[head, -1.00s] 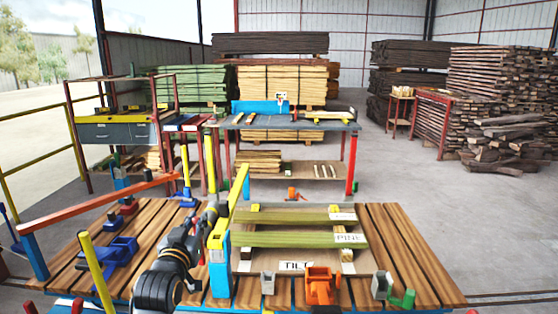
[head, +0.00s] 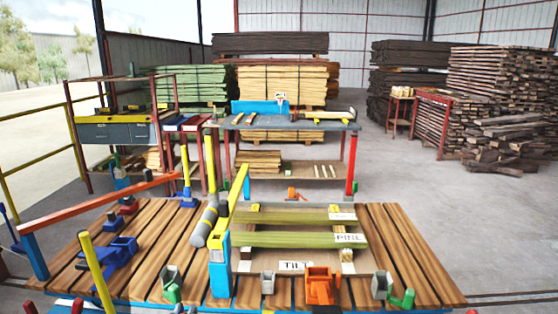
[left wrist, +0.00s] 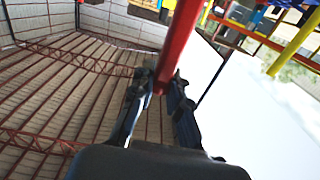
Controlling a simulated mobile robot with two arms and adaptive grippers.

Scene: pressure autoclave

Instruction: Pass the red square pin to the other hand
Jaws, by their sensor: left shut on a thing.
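My left gripper (left wrist: 160,88) shows in the left wrist view, its two dark fingers closed around a red bar, the red square pin (left wrist: 179,40). The pin runs up from between the fingers to the top edge of that view, so its far end is cut off. In the head view I cannot make out the left gripper or the held pin with certainty. My right gripper is not in view.
The slatted wooden table (head: 405,250) carries a yellow-and-blue upright holder (head: 219,262), a grey cylinder (head: 205,226), green planks (head: 300,240), an orange block (head: 319,286) and a blue clamp (head: 118,250). A long red bar (head: 95,202) slants at the left.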

